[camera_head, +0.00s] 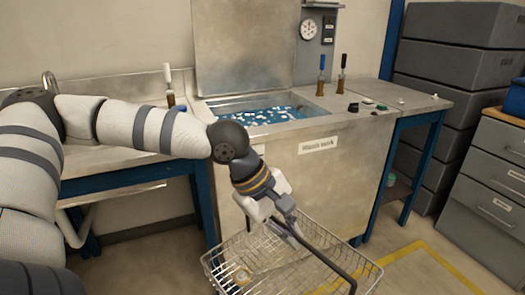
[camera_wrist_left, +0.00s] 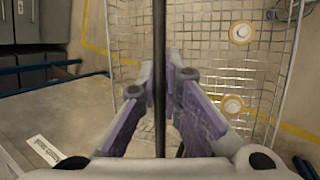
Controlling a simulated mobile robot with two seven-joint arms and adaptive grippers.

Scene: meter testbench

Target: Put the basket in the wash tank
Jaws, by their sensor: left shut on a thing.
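The wire basket (camera_head: 300,268) hangs in front of the wash tank (camera_head: 318,180), below its top edge. It also shows in the wrist view (camera_wrist_left: 215,62). My left gripper (camera_head: 290,228) is shut on the basket's dark handle (camera_head: 328,256). In the wrist view the handle (camera_wrist_left: 160,45) runs between the fingers of this gripper (camera_wrist_left: 163,80). Small round pale parts (camera_wrist_left: 241,32) lie in the basket. The tank is a metal cabinet with an open top, blue liquid (camera_head: 262,116) with white flecks inside, and a raised lid (camera_head: 245,45). My right gripper is not in view.
A metal bench (camera_head: 110,90) stands left of the tank. A side table (camera_head: 405,95) with small items is on the right. Brushes (camera_head: 320,78) stand at the tank rim. Stacked grey crates (camera_head: 455,70) and a drawer cabinet (camera_head: 495,185) fill the right.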

